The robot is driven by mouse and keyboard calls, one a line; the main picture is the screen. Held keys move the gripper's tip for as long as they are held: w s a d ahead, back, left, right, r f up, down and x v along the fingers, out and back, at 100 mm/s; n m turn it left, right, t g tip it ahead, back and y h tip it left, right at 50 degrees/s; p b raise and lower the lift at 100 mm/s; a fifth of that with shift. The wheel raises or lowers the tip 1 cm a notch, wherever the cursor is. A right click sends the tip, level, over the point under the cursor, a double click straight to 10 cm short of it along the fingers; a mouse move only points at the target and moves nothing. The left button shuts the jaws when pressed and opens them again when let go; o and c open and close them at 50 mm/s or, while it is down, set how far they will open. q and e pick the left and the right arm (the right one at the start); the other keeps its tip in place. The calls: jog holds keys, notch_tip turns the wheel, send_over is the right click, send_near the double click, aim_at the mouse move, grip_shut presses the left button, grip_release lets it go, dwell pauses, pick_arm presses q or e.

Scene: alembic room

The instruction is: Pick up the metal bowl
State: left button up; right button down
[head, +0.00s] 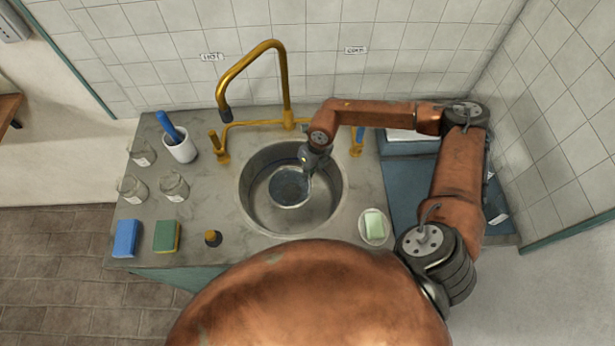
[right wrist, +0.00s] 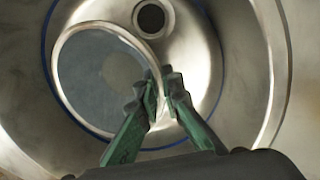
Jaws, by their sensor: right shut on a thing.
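The metal bowl (head: 290,187) is inside the round steel sink basin (head: 258,215) in the head view. In the right wrist view the bowl (right wrist: 97,75) shows as a round, shiny vessel with a dull bluish-grey inside. My right gripper (head: 306,168) reaches down into the sink from the right. In the right wrist view its green fingers (right wrist: 162,88) are closed on the bowl's right rim. I cannot tell whether the bowl touches the sink floor. My left gripper is not in view.
A brass faucet (head: 287,85) arches behind the sink. Jars (head: 173,186), a white cup (head: 181,150), a blue sponge (head: 126,238) and a green-yellow sponge (head: 166,236) stand left. A soap dish (head: 374,229) sits right of the sink. The sink drain (right wrist: 151,17) lies beyond the bowl.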

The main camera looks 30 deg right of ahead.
jog(key=shift+r, duration=2.6)
jog(key=shift+r, duration=0.1)
jog(key=shift+w+a+r+h+p, duration=0.15)
jog(key=shift+r+h+p, duration=0.1)
jog(key=shift+h+p, duration=0.35)
jog(key=shift+a+h, duration=0.1)
jog(key=shift+h, duration=0.9)
jog(key=shift+d+h, duration=0.25)
jog(key=shift+h, duration=0.75)
jog(key=shift+f, duration=0.1)
